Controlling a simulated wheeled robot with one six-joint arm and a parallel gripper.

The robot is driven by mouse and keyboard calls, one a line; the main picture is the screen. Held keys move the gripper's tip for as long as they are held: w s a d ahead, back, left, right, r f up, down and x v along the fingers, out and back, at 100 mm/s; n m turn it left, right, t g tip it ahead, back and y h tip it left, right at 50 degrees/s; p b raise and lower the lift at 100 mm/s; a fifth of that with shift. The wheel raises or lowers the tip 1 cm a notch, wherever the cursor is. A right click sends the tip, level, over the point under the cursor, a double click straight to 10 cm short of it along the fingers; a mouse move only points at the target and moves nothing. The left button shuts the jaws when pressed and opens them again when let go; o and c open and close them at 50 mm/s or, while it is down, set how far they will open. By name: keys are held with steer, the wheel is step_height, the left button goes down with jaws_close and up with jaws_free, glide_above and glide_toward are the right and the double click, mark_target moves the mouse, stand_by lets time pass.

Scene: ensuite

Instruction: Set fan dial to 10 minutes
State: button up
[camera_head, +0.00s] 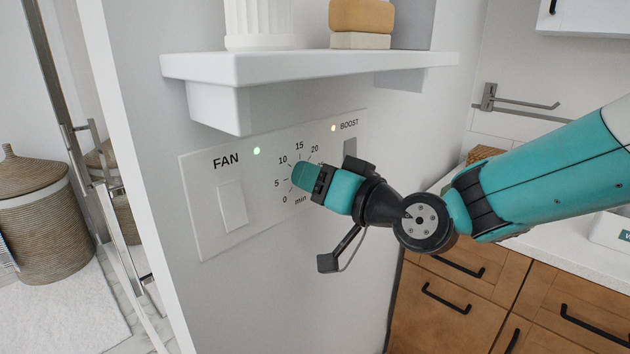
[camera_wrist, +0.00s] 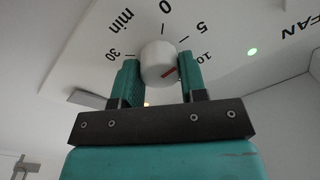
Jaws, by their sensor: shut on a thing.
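The fan panel (camera_head: 215,235) is a white wall plate with a dial scale; 0, 5, 10, 15 and 20 show in the head view. The dial (camera_wrist: 156,60) is a white round knob with a red mark, seen in the wrist view. The mark slants right toward the 10 side of the scale; exact alignment is hard to tell. My gripper (camera_head: 306,178) is at the scale's middle and hides the knob in the head view. In the wrist view my gripper (camera_wrist: 160,80) has its teal fingers shut on the knob, one on each side.
A white rocker switch (camera_head: 232,205) is left of the dial. A BOOST switch (camera_head: 350,147) is to the right. A white shelf (camera_head: 290,68) with a fluted cup and soap blocks juts out above the panel. A wooden drawer unit (camera_head: 465,300) stands at lower right.

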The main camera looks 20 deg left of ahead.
steer(key=shift+w+f+m+t+p, duration=0.15)
steer(key=shift+m+p, duration=0.55)
steer(key=shift+m, duration=1.8)
steer(key=shift+s+r+m+t+p, duration=0.15)
steer(key=shift+m+p, duration=0.55)
steer(key=shift+m, duration=1.8)
steer(key=shift+w+f, duration=0.1)
steer(key=o, duration=0.9)
steer(key=shift+o, duration=0.2)
